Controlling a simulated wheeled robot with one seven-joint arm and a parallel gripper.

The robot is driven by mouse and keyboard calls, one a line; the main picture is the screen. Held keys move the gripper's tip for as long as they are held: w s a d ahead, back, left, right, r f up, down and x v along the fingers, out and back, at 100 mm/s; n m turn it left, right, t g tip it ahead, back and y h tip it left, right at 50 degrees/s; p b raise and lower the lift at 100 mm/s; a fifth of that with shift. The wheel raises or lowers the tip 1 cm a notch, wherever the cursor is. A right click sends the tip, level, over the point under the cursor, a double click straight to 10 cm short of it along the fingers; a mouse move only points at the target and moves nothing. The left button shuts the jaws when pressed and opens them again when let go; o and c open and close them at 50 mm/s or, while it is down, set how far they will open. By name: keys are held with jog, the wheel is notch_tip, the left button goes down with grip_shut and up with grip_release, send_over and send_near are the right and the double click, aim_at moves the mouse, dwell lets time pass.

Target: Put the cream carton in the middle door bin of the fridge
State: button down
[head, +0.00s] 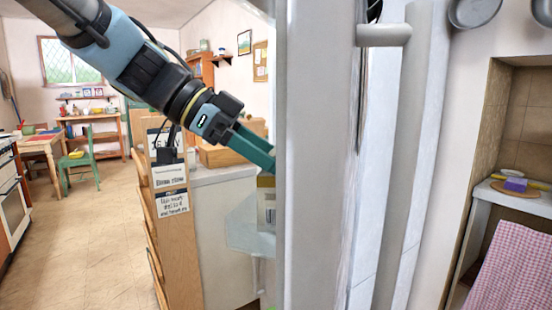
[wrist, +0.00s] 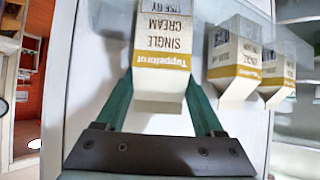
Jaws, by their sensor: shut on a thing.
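The cream carton (wrist: 165,50), white with a gold band and "SINGLE CREAM" lettering, is between my gripper's green fingers in the wrist view. My gripper (wrist: 160,90) is shut on it. In the head view my gripper (head: 262,158) reaches behind the edge of the open fridge door (head: 320,160), which hides the fingertips. Part of a gold-topped carton (head: 268,207) shows below the fingers there; I cannot tell which carton it is. A clear door bin (head: 248,232) shows lower down. Whether the held carton touches a bin is not clear.
Two similar cartons (wrist: 232,68) (wrist: 276,82) stand close to the right of the held one in the wrist view. Pale fridge shelves (wrist: 300,130) lie further right. In the head view a wooden unit with signs (head: 170,205) stands left of the door, and open floor lies beyond.

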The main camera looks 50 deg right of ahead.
jog(key=shift+f, duration=0.2)
jog(key=shift+f, duration=0.15)
grip_release()
